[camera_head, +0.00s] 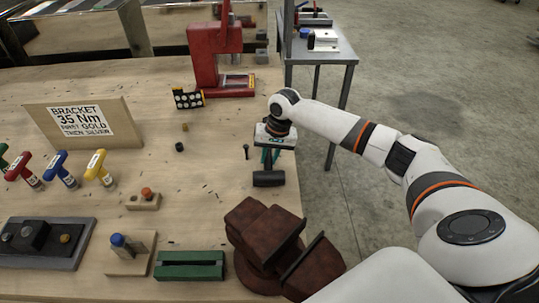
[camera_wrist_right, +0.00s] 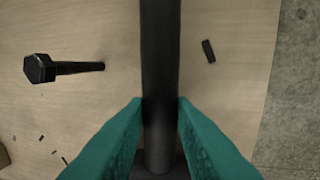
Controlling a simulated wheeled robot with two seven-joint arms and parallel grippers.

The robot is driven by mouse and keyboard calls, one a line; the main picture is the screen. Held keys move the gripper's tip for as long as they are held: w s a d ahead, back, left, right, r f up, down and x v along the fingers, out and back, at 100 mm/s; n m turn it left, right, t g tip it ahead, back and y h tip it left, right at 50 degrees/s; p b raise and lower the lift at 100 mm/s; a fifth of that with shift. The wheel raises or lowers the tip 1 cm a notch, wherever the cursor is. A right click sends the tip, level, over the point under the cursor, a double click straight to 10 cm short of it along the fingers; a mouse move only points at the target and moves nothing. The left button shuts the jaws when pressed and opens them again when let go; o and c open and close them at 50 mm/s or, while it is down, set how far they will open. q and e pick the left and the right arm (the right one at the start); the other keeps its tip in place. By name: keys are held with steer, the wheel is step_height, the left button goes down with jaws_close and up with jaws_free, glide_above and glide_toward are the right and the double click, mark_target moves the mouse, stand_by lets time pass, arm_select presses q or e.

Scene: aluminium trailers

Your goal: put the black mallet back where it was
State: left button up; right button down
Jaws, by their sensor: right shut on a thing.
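The black mallet (camera_head: 268,178) is at the right part of the wooden bench, with its dark head toward the front. My right gripper (camera_head: 270,157) is over it, with its teal fingers pointing down. In the right wrist view the mallet's handle (camera_wrist_right: 161,50) runs straight up the picture between the two teal fingers, which are shut on it. Part of the head shows at the bottom edge there. I cannot tell whether the mallet touches the bench. My left gripper is not in view.
A dark bolt (camera_head: 246,151) lies left of the mallet. A brown vise (camera_head: 265,240) stands close in front, and a red press (camera_head: 215,60) behind. A green block (camera_head: 190,265) and several coloured T-handle tools are at left. The bench's right edge is near.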

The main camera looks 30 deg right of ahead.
steer(key=c, duration=1.2)
jaws_free()
steer(key=shift+f, duration=0.1)
step_height(320, 180, up, 12)
steer(key=s+d+b, duration=0.1)
steer(key=shift+s+d, duration=0.25)
steer(key=shift+d, duration=0.15)
